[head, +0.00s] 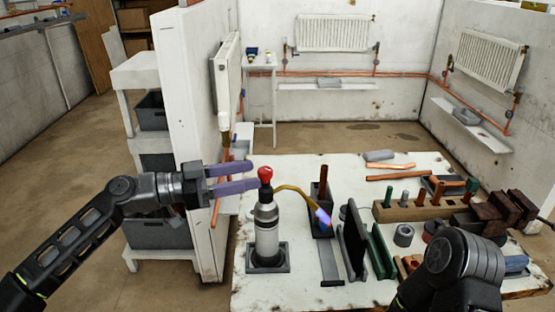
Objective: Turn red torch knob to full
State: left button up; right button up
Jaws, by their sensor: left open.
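The torch (267,228) is a grey and white cylinder standing upright in a dark square base on the white worktable. Its red knob (265,173) sits on top. A yellow hose (295,190) runs from it to a nozzle at the right, where a pale blue-violet shape (322,216) shows. My left gripper (252,175) comes in from the left at knob height. Its two purple fingers are apart, with their tips right beside the knob; I cannot tell whether they touch it. My right arm shows at the lower right, but its gripper is out of view.
The worktable (340,163) holds a dark upright holder (350,240), a wooden block with pegs (415,210), copper pipes (393,177) and dark brown blocks (500,210). A white partition (195,130) stands left of the table. Radiators (333,33) hang on the walls.

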pick_arm(q)
jog(key=shift+w, duration=0.1)
dwell(0.3)
jog(key=p+x, duration=0.2)
jog(key=x, duration=0.5)
jog(key=shift+r, duration=0.1)
jog(key=shift+w+d, duration=0.1)
jog(key=shift+d, duration=0.3)
jog(key=shift+c, duration=0.2)
